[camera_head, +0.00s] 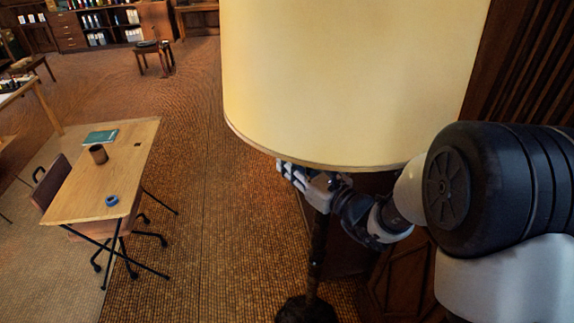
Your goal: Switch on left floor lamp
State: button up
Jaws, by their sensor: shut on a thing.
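The floor lamp's large cream-yellow shade (350,80) fills the top middle of the view, close to me. Its dark pole (317,250) runs down to a dark base (306,310) on the floor. My gripper (292,174) is just under the shade's lower rim, beside the top of the pole. It is shut on part of the lamp there; the shade hides the exact spot and any switch. I cannot tell from the shade whether the lamp is lit. No second floor lamp shows.
A wooden drafting table (128,165) stands at the left with a green book (100,137), a dark cup (98,153) and a blue tape roll (112,200). A chair (52,182) is tucked beside it. Dark wood panelling (525,60) is close on the right. Floor between table and lamp is clear.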

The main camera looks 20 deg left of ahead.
jog(key=shift+f, duration=0.15)
jog(key=shift+f+b, duration=0.8)
jog(key=shift+b, duration=0.2)
jog(key=o, duration=0.9)
jog(key=shift+r, duration=0.15)
jog(key=v, duration=0.8)
jog(key=shift+b, duration=0.3)
